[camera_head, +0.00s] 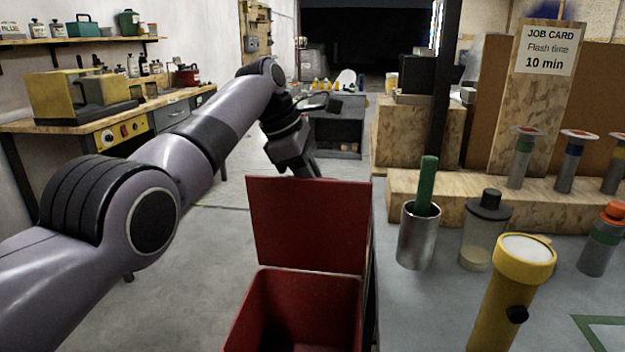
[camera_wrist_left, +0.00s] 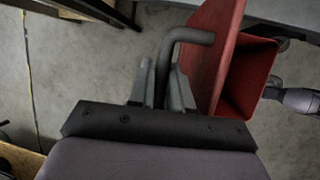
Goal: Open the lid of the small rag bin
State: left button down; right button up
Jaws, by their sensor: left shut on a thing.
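The small red rag bin (camera_head: 346,312) stands open at the lower middle of the head view, its dark inside showing. Its red lid (camera_head: 308,225) stands raised, about upright, at the bin's far edge. My left gripper (camera_head: 305,170) is behind the top of the lid, and its fingertips are mostly hidden there. In the left wrist view my left gripper (camera_wrist_left: 163,88) is shut on a dark bent handle (camera_wrist_left: 192,37) beside the lid (camera_wrist_left: 208,58). The open bin (camera_wrist_left: 254,62) shows to the right of the lid. My right gripper is not seen.
A grey bench (camera_head: 420,310) is close on the bin's right, with a metal cup (camera_head: 417,240), a jar (camera_head: 484,235) and a yellow flashlight (camera_head: 505,300). A workbench (camera_head: 120,125) stands at the left wall. The floor (camera_head: 215,235) left of the bin is clear.

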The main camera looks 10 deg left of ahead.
pick_arm(q)
jog(key=shift+s+a+f, duration=0.1)
jog(key=c, duration=1.1)
grip_release()
jog(key=v, duration=0.7)
jog(key=shift+p, duration=0.35)
jog(key=shift+a, duration=0.1)
